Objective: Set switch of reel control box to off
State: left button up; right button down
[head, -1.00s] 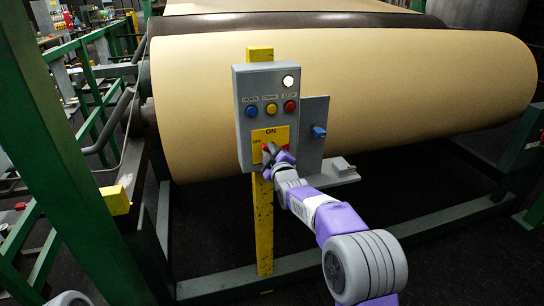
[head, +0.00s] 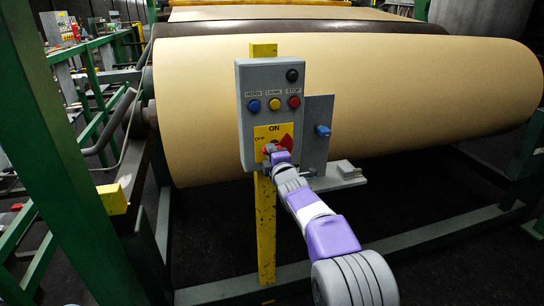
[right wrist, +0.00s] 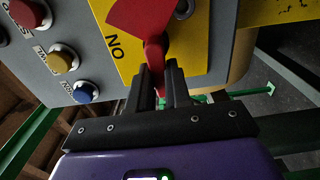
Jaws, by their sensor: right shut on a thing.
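The grey reel control box (head: 257,80) stands on a yellow post in front of the big roll. In the right wrist view, the gripper (right wrist: 160,82) is shut on the narrow end of the red switch (right wrist: 153,52), with the wide red part beyond the fingertips. The round lamp (head: 292,75) at the box's top is dark. My left gripper is out of view.
Blue, yellow and red buttons (head: 274,104) sit above the switch plate. A grey side panel with a blue knob (head: 322,131) is right of the box. The tan roll (head: 420,95) lies close behind. Green frame posts (head: 65,150) stand at the left.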

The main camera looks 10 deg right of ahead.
jog(key=shift+r, duration=0.1)
dwell(0.3)
jog(key=c, duration=1.1)
grip_release()
jog(key=shift+s, duration=0.1)
jog(key=s, duration=0.7)
jog(key=shift+s+d, duration=0.15)
jog(key=shift+s, duration=0.05)
